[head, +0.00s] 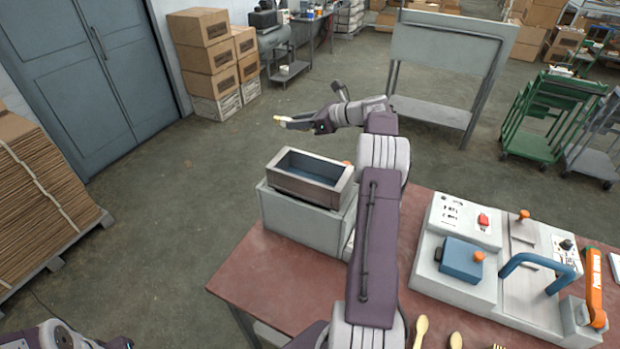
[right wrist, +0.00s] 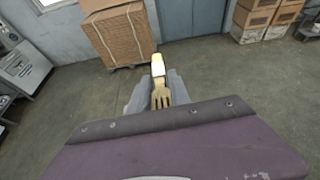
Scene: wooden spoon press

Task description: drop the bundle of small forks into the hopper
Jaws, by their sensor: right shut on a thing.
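My right gripper (head: 298,123) is shut on the bundle of small forks (head: 279,119). The bundle's pale end sticks out to the left of the fingertips. In the right wrist view the bundle (right wrist: 161,97) shows wooden tines and a pale yellow-white part between the grey fingers. The hopper (head: 333,200) is an open-topped box with a dark blue inside, on a grey housing at the table's back left corner. The gripper appears above and beyond the hopper's far rim in the head view; its exact height is unclear. The hopper does not show in the right wrist view. My left gripper is not seen.
The red table (head: 265,275) also bears a grey press (head: 450,275) with a blue block and blue handle. Wooden spoons (head: 421,328) lie at its near edge. A grey panel stand (head: 445,50) stands behind. Open floor lies left of the hopper.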

